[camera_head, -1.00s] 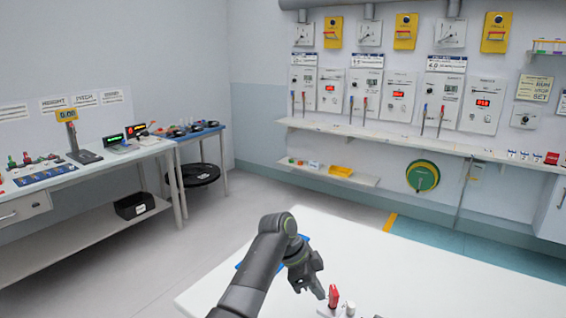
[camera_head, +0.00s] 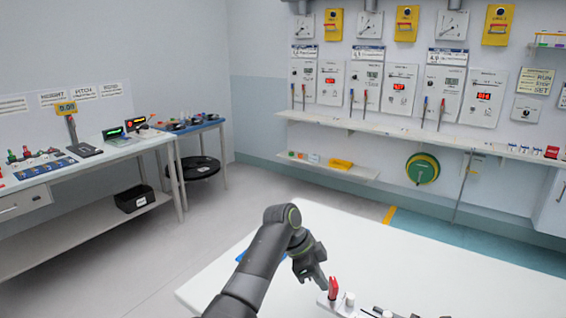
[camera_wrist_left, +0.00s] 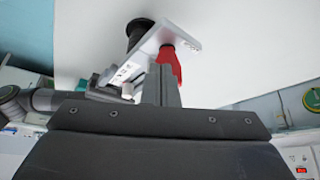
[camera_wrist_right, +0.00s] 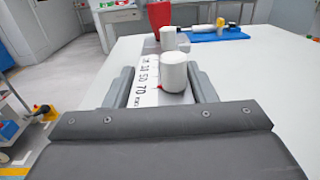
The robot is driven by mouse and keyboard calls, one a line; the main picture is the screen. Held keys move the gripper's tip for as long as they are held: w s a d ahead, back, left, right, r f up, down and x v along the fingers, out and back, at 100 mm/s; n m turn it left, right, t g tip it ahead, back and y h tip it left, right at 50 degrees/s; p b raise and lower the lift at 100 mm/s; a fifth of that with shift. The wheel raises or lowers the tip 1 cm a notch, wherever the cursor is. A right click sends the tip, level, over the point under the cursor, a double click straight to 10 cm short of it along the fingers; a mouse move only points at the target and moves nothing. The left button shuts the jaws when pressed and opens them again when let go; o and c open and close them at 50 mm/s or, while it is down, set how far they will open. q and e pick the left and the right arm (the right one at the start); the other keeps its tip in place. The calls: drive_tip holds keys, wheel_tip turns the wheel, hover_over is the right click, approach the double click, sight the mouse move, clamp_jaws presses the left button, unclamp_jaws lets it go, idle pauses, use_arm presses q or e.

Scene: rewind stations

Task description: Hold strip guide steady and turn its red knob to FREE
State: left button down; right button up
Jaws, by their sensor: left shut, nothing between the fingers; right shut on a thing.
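The strip guide (camera_head: 324,302) stands at the near edge of the white table, its red knob (camera_head: 333,288) upright at one end. My left gripper (camera_head: 320,284) is shut and empty, just left of the knob. In the left wrist view its closed fingers (camera_wrist_left: 165,85) overlap the red knob (camera_wrist_left: 168,62); I cannot tell if they touch. In the right wrist view my right gripper (camera_wrist_right: 160,75) has its fingers on both sides of the strip guide (camera_wrist_right: 146,75), by a white post (camera_wrist_right: 174,75). The red knob (camera_wrist_right: 158,14) shows beyond. The knob's labels are unreadable.
The white table (camera_head: 450,270) is largely clear behind the guide. A blue mat (camera_wrist_right: 205,36) with small items lies on it, partly behind my left arm in the head view. A side bench (camera_head: 90,160) and a wall shelf (camera_head: 400,133) stand farther off.

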use_arm(q)
drive_tip(key=shift+w, duration=0.25)
drive_tip(key=shift+w, duration=0.6)
drive_tip(key=shift+w, duration=0.15)
idle(0.4)
wheel_tip(320, 180, up, 6)
drive_tip(key=shift+a, duration=0.3)
idle(0.6)
